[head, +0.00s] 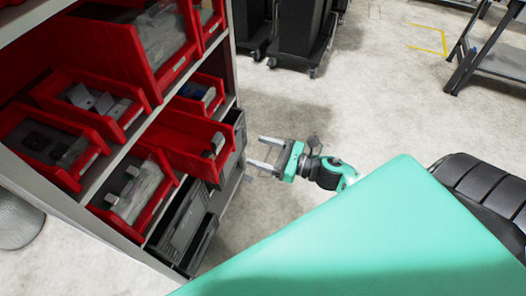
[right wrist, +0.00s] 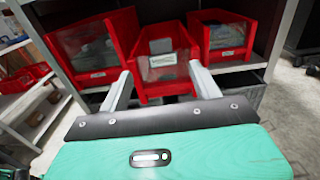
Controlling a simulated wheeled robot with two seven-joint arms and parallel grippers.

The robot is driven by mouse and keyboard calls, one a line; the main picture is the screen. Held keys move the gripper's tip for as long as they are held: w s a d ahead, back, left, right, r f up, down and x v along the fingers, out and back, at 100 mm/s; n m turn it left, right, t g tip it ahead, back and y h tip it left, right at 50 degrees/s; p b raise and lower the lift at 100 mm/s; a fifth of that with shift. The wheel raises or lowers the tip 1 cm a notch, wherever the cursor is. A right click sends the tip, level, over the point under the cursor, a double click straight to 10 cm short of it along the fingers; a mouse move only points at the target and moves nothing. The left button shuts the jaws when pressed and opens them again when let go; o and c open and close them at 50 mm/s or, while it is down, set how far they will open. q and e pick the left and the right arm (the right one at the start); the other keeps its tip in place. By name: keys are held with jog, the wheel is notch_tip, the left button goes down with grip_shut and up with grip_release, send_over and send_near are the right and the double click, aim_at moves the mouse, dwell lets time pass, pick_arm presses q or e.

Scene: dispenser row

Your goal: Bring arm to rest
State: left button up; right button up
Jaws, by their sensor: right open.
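My right gripper (head: 265,155) is open and empty in the head view, to the right of the shelf rack (head: 232,60) and apart from it. Its two fingers point left toward the shelf. In the right wrist view the open fingers (right wrist: 163,88) reach toward a red bin (right wrist: 160,75), with nothing between them. My right arm's teal links run from the gripper toward the lower right of the head view. My left gripper is not in view.
The rack holds several red bins (head: 190,140) with parts in them and grey bins (head: 182,235) low down. Black wheeled cabinets (head: 298,35) stand at the back. A dark table (head: 500,60) is at the upper right. The floor beyond the gripper is clear.

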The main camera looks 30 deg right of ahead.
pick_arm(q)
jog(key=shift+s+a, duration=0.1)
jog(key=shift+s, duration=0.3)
